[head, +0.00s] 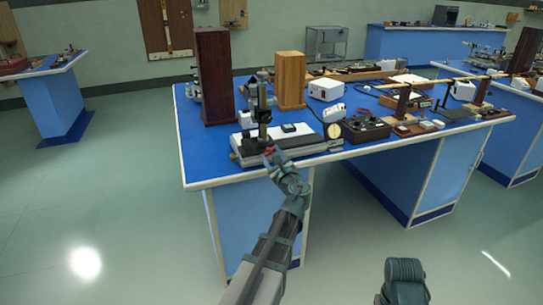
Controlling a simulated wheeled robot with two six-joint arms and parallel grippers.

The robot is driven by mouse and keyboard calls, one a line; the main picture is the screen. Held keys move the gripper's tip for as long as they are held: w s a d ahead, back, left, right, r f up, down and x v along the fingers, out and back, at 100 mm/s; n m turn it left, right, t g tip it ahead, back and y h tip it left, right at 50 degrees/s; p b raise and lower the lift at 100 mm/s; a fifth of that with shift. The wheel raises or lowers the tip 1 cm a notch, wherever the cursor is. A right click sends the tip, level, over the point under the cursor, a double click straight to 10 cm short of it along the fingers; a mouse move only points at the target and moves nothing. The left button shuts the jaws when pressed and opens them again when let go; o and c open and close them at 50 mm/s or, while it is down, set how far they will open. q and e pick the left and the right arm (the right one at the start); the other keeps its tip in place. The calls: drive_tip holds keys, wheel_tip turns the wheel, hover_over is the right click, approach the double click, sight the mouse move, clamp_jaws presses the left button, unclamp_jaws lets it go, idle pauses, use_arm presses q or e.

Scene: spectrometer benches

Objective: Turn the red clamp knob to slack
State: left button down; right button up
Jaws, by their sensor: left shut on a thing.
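The red clamp knob (270,150) shows as a small red spot on the front of a bench instrument (290,144) with a dark upright column (262,105). The instrument stands near the front left of the blue bench. My left gripper (269,156) reaches in from below and is shut at the knob, which its fingers partly cover. The knob's turn angle is too small to make out. Part of my right arm shows at the bottom right, but its gripper is not visible.
A tall dark wooden box (213,75) and a lighter wooden box (290,80) stand behind the instrument. A dark box with fittings (365,130) is to its right. The blue bench top (205,160) is bare at the left front corner.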

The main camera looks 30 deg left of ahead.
use_arm(q)
drive_tip(key=n, duration=0.6)
drive_tip(key=shift+n, duration=0.3)
drive_tip(key=n, duration=0.5)
drive_tip(key=shift+n, duration=0.5)
drive_tip(key=shift+c, duration=1.4)
unclamp_jaws()
drive_tip(key=v, duration=1.3)
drive_tip(key=shift+s+d, duration=0.25)
drive_tip(key=shift+s, duration=0.05)
